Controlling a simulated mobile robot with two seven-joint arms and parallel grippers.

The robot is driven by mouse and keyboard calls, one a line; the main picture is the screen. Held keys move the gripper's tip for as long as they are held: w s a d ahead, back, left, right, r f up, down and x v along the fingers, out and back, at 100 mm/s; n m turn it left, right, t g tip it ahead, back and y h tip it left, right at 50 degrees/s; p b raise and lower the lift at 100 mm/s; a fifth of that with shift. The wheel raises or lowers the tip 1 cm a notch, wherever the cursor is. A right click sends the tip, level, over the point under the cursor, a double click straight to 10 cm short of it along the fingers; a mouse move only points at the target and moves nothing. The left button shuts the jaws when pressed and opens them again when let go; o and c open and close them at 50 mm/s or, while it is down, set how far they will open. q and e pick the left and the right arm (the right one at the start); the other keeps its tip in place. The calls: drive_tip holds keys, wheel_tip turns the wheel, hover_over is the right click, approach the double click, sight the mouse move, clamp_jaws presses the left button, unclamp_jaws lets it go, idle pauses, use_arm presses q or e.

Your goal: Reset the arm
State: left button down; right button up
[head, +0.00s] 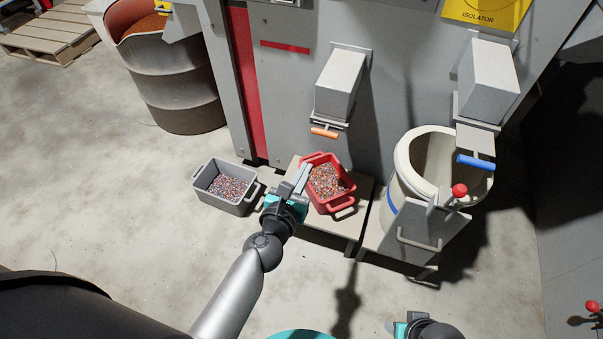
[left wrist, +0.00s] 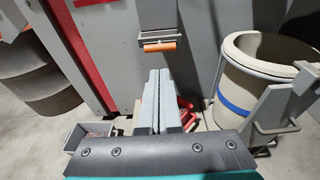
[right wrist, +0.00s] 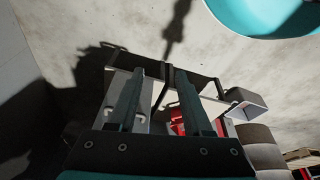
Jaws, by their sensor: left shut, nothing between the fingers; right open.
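My left gripper (head: 302,178) reaches in from the lower left in the head view and hangs over the left edge of the red bin. In the left wrist view its two fingers (left wrist: 159,100) lie together with nothing between them. My right gripper shows only in part at the bottom of the head view. In the right wrist view its fingers (right wrist: 158,100) stand apart and empty. The red bin (head: 342,203) holds mixed scrap granules and sits on a low stand.
A grey bin (head: 222,203) of granules stands on the floor at left. A cream drum (head: 404,165) stands at right beside a bracket with a red knob (head: 459,190). The machine has orange (head: 324,132) and blue (head: 475,162) handles. A rusty barrel (head: 176,90) stands behind left. The front floor is clear.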

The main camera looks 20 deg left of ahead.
use_arm(q)
drive_tip(key=shift+s+r, duration=0.15)
drive_tip(key=shift+s, duration=0.5)
drive_tip(key=s+f+m+g+h+p, duration=0.1)
drive_tip(key=s+f+m+g+p, duration=0.2)
drive_tip(key=s+f+m, duration=0.5)
drive_tip(key=s+f+m+g+p, duration=0.2)
drive_tip(key=s+f+m+g, duration=0.2)
drive_tip(key=f+m, duration=0.65)
drive_tip(key=s+a+f+m+g+p, duration=0.1)
drive_tip(key=s+a+f+m+g, duration=0.1)
drive_tip(key=s+m, duration=0.4)
drive_tip(key=s+a+f+m+g+y+p, duration=0.1)
drive_tip(key=s+a+f+m+g, duration=0.1)
drive_tip(key=s+a+m, duration=0.3)
drive_tip(key=s+a+f+m+g+y+p, duration=0.1)
drive_tip(key=s+a+f+m+g+p, duration=0.1)
drive_tip(key=s+m, duration=0.6)
drive_tip(key=shift+s+a+f, duration=0.65)
drive_tip(key=shift+s, duration=0.05)
use_arm(e)
drive_tip(key=s+d+f, duration=0.7)
drive_tip(key=s+f, duration=0.3)
drive_tip(key=s, duration=0.2)
drive_tip(key=shift+d+f+g+h, duration=0.2)
drive_tip(key=shift+d+g+h, duration=0.1)
drive_tip(key=shift+h, duration=0.1)
